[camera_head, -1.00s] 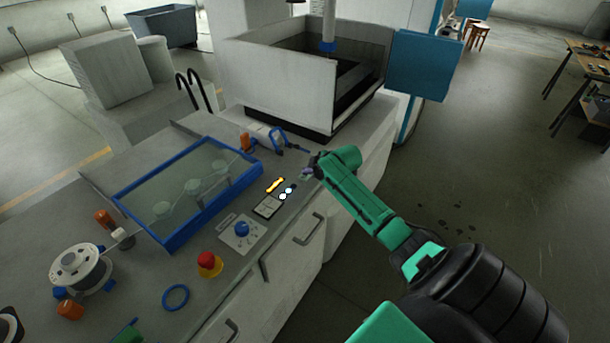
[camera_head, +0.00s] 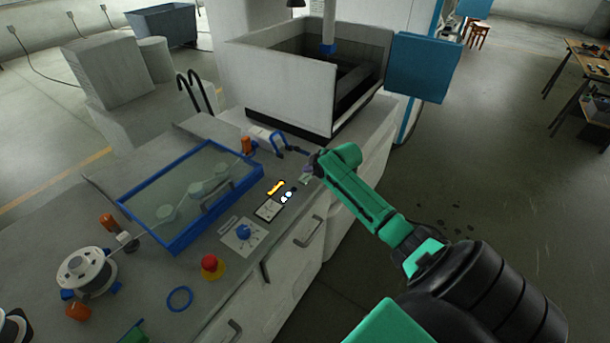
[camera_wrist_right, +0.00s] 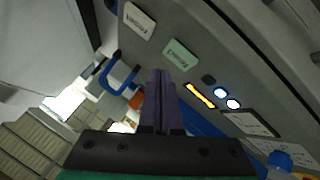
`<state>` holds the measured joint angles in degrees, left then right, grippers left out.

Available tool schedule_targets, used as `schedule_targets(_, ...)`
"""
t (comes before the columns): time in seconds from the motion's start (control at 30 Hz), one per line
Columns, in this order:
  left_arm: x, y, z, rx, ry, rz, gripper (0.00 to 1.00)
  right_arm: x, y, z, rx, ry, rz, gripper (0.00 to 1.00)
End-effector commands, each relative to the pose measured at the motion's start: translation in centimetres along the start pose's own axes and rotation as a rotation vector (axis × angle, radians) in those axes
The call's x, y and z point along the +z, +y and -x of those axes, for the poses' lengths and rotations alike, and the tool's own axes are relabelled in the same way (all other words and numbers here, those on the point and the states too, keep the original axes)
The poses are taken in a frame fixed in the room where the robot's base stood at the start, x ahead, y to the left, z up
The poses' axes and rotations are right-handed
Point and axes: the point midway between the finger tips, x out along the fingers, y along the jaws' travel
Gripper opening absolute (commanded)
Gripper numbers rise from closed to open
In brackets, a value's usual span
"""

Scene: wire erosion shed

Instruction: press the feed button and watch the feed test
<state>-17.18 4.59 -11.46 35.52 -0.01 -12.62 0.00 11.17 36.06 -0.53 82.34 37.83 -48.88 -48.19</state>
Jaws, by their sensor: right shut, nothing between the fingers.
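The control strip on the machine's grey top has a lit yellow bar (camera_head: 276,188), two glowing round lights (camera_head: 288,194) and a dark round button (camera_wrist_right: 208,79). In the right wrist view, a pale green labelled plate (camera_wrist_right: 180,53) and a white labelled plate (camera_wrist_right: 140,20) lie beyond them. I cannot read which part is the feed button. My right gripper (camera_head: 314,164) is shut and empty, just beyond the lights at the worktop's right edge. Its dark purple fingers (camera_wrist_right: 160,75) point towards the green plate; contact cannot be told. My left gripper is not in view.
A blue-framed clear cover (camera_head: 165,240) lies left of the controls, with a wire spool (camera_head: 86,270) beyond its left end. A blue knob (camera_head: 243,232), a red stop button (camera_head: 210,263) and a blue ring (camera_head: 179,299) sit nearer. The white-walled tank (camera_head: 280,75) stands behind.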

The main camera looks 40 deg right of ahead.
Motion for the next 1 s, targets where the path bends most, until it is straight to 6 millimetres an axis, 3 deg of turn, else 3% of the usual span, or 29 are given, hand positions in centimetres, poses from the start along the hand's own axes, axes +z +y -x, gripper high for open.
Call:
schedule_targets(0.03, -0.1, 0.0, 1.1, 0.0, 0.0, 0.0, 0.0, -0.6, 0.6, 0.8, 0.0, 0.0, 0.001, 0.0)
schedule_targets(0.37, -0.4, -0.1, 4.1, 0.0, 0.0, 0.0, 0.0, -2.2, 2.1, 3.0, 0.0, 0.0, 0.001, 0.0)
schedule_targets(1.0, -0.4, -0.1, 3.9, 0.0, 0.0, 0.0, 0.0, -2.1, 2.1, 2.9, 0.0, 0.0, 0.0, 0.0)
